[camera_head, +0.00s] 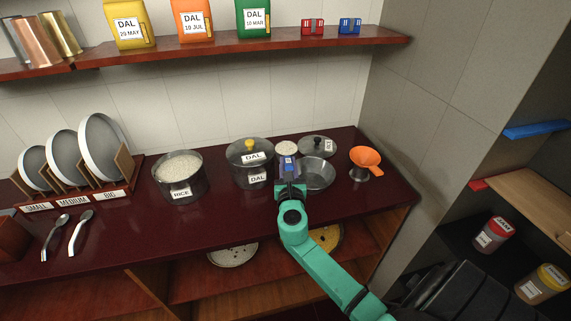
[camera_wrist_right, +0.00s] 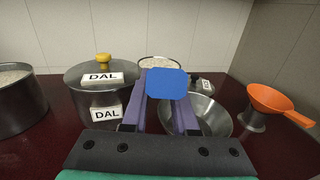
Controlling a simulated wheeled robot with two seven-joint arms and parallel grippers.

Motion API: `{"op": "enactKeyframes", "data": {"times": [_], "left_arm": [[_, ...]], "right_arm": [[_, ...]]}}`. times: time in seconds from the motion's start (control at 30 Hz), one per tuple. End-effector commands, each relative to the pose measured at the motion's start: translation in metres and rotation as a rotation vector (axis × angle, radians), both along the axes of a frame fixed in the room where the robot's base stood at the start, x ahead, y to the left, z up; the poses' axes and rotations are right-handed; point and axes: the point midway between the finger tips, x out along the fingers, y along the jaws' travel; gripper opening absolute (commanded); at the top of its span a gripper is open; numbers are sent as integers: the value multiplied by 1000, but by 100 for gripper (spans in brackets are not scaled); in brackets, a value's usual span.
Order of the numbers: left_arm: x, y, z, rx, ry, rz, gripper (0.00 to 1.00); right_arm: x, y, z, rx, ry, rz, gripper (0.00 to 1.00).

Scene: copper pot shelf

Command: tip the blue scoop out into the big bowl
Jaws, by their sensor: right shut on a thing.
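My right gripper (camera_head: 288,162) is shut on the blue scoop (camera_wrist_right: 167,84). In the right wrist view the scoop shows as a blue square face between the purple fingers. Its contents and tilt cannot be told. In the head view the fingers mostly hide the scoop. A shallow steel bowl (camera_head: 319,176), likely the big bowl, stands on the counter just right of the gripper; in the right wrist view the bowl (camera_wrist_right: 212,118) is partly behind the right finger. My left gripper is not in view.
A lidded dal pot (camera_head: 241,168) stands left of the gripper, with the rice pot (camera_head: 182,188) farther left. A small pot with pale contents (camera_head: 287,147) and a lid (camera_head: 320,143) lie behind. An orange funnel (camera_head: 366,157) stands right of the bowl.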

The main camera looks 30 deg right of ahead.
Motion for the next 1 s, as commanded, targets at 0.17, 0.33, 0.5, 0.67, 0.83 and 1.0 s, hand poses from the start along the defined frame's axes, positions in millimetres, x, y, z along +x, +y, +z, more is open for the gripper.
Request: {"op": "enactKeyframes", "data": {"times": [0.17, 0.33, 0.5, 0.67, 0.83, 1.0], "left_arm": [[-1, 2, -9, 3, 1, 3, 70], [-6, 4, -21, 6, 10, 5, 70], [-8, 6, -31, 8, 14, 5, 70], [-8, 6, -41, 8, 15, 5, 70], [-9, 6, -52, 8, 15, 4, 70], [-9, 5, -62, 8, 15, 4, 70]], "right_arm": [[0, -3, -5, 29, -18, -1, 0], [-3, -6, -11, 81, -50, -2, 0], [-5, -9, -16, 138, -85, 0, 0], [-7, -13, -20, 191, -119, -1, 0], [-10, -17, -25, 250, -153, 0, 0], [-12, -21, -30, 309, -189, -1, 0]]}}
